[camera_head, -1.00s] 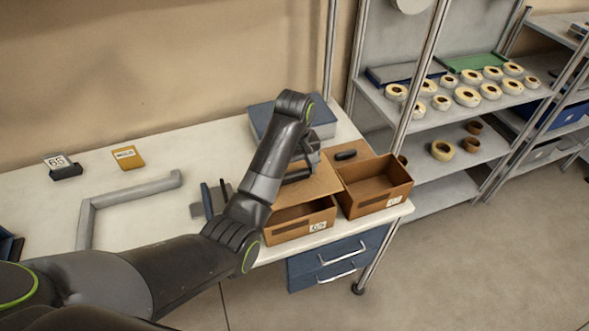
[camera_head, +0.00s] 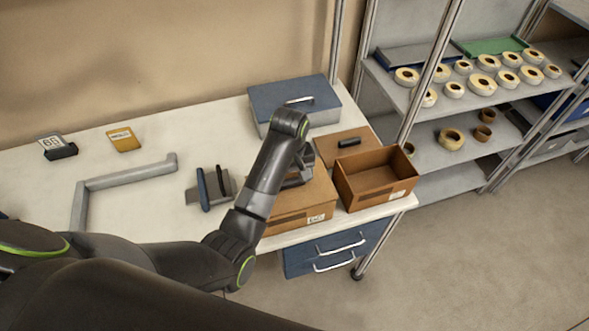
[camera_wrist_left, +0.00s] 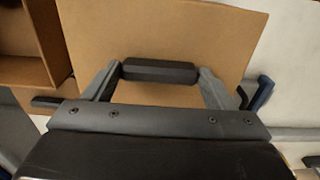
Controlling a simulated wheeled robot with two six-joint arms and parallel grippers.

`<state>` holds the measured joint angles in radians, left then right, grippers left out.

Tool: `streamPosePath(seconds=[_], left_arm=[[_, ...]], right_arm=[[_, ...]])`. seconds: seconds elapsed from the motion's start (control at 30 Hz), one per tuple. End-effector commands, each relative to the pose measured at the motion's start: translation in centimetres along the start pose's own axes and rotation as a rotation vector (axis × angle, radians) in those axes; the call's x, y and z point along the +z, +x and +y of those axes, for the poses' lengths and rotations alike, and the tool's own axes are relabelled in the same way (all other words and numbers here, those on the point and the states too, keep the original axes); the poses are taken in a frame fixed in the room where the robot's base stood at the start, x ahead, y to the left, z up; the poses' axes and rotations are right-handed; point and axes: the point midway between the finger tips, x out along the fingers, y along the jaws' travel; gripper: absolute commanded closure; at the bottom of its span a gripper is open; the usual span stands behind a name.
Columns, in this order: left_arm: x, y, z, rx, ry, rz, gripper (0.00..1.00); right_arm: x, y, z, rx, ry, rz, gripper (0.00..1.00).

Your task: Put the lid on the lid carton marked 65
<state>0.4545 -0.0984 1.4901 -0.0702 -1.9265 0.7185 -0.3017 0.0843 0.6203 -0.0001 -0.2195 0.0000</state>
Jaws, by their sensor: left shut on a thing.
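The brown carton (camera_head: 293,222) stands near the front edge of the table, with a white label whose number is too small to read surely. Its brown cardboard lid (camera_head: 318,194) lies over its top and hides the opening; I cannot tell whether it is fully seated. My left gripper (camera_head: 299,178) is above the lid, shut on its dark bar handle. In the left wrist view the handle (camera_wrist_left: 160,70) sits between the fingertips, with the flat lid (camera_wrist_left: 165,28) beyond. My right gripper is not in view.
An open, empty carton (camera_head: 395,188) stands close on the right. Another lid (camera_head: 328,151) with a dark handle lies behind it. A blue-lidded box (camera_head: 275,95) is at the back. A dark holder (camera_head: 204,188) and grey angled bar (camera_head: 125,179) lie left.

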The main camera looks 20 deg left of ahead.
Motion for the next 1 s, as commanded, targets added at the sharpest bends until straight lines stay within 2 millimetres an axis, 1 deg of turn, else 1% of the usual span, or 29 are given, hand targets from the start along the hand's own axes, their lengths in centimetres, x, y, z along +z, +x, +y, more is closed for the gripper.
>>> streamPosePath(seconds=[0.13, 0.4, 0.43, 0.5, 0.6, 0.87, 0.97, 1.0], left_arm=[[-0.1, 0.4, -0.1, 0.0, 0.001, -0.001, 0.45], [-0.1, 0.4, -0.1, 0.0, 0.001, 0.0, 0.45], [-0.1, 0.4, -0.1, 0.0, 0.001, 0.0, 0.2], [-0.1, 0.4, -0.1, 0.0, 0.001, 0.0, 0.11], [-0.1, 0.4, 0.0, 0.0, 0.001, 0.0, 0.0], [-0.1, 0.2, 0.1, 0.001, 0.002, 0.0, 0.0], [-0.4, -0.6, 0.6, 0.002, 0.005, 0.002, 0.0], [-0.6, -1.2, 0.9, 0.003, 0.007, 0.003, 0.0]], right_arm=[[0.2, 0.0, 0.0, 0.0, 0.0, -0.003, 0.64], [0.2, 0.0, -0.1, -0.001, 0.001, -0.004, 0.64], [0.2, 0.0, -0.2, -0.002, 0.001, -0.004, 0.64], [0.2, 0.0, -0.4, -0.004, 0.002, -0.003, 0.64], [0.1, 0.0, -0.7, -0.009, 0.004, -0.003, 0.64], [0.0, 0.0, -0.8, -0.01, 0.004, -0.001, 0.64], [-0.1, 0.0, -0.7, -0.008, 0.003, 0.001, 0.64], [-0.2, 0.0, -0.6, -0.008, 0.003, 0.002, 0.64]])
